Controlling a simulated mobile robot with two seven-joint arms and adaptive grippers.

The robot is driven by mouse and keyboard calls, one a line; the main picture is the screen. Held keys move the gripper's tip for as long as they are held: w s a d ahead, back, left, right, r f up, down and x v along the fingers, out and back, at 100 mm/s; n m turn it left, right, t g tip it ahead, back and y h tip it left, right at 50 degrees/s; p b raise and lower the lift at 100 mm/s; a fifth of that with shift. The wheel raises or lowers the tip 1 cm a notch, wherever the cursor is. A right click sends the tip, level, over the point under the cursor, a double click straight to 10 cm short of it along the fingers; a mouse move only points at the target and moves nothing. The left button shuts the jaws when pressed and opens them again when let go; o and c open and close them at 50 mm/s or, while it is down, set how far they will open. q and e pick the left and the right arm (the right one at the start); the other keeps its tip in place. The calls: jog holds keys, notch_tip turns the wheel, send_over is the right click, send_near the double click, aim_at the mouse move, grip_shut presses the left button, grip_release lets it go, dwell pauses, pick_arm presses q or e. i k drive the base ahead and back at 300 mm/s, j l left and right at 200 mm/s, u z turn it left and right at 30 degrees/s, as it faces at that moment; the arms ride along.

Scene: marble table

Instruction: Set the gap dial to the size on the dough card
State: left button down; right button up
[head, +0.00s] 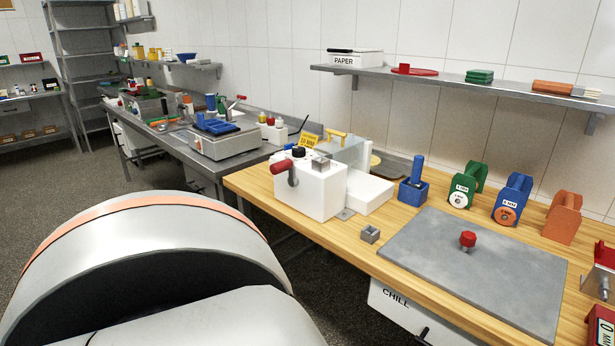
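A white machine (315,192) with a red-handled crank (283,166) on its front stands at the left end of the wooden table. A small black knob (298,151) on its top may be the gap dial; its setting is too small to read. A small yellow card (308,140) with dark print stands at the machine's back and may be the dough card; I cannot read its size surely. Neither of my grippers is in view. Only a large white part of my arm with an orange band shows at the lower left.
A grey slab (490,275) bearing a red knob (467,239) covers much of the wooden table. A blue holder (412,191) and green (468,184), blue (511,199) and orange (562,217) handled blocks stand behind. A small grey square cup (370,234) sits near the front edge.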

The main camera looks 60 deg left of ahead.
aim_at(298, 151)
jog(key=u, duration=1.9)
jog(key=i+j+z, duration=0.15)
jog(key=i+j, duration=0.15)
jog(key=i+j+z, duration=0.15)
jog(key=i+j, duration=0.15)
jog(key=j, duration=0.15)
